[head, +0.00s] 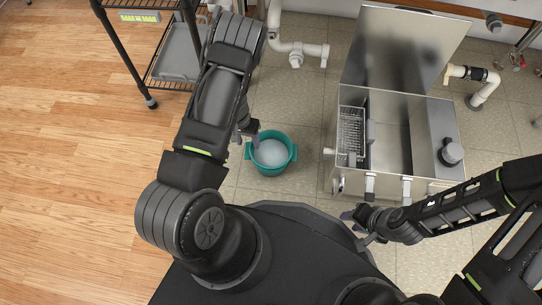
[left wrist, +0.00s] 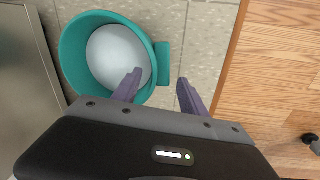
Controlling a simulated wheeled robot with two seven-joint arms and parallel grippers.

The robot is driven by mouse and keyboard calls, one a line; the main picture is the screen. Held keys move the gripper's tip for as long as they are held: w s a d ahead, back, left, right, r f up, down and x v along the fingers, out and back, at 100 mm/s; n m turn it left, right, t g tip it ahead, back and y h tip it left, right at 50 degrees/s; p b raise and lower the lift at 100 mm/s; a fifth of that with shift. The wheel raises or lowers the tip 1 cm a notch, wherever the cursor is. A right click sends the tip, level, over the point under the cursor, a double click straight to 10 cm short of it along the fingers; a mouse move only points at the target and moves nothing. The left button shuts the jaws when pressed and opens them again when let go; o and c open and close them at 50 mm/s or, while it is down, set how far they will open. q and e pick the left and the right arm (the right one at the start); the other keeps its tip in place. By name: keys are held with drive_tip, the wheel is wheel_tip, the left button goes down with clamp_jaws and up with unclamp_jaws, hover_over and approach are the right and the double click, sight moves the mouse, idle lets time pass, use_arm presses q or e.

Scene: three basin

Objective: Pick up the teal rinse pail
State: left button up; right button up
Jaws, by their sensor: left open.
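The teal rinse pail (head: 290,163) stands upright on the tiled floor, with pale contents or a pale bottom inside. My left gripper (head: 250,139) is at the pail's left side. In the left wrist view the teal pail (left wrist: 72,55) has a tab-like handle (left wrist: 162,62) on its right side. There the left gripper (left wrist: 158,84) is open, with one purple finger over the pail's inside and the other over the floor outside. The handle shows between and beyond the fingertips; I see no contact. My right gripper (head: 353,217) is low in front of the metal basin, its jaws unclear.
An open metal basin unit (head: 433,118) with a raised lid (head: 405,48) stands right of the pail. A black wire shelf (head: 128,60) is at the back left, white pipes (head: 296,50) behind. Wood floor (head: 70,150) on the left is clear.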

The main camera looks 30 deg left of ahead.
sight(249, 147)
use_arm(q)
drive_tip(key=f, duration=0.1)
drive_tip(key=f+b, duration=0.1)
drive_tip(key=f, duration=0.1)
drive_tip(key=f+b, duration=0.1)
drive_tip(key=shift+d+f, duration=0.3)
drive_tip(key=shift+d, duration=0.05)
drive_tip(key=shift+c, duration=0.4)
clamp_jaws()
idle(1.0)
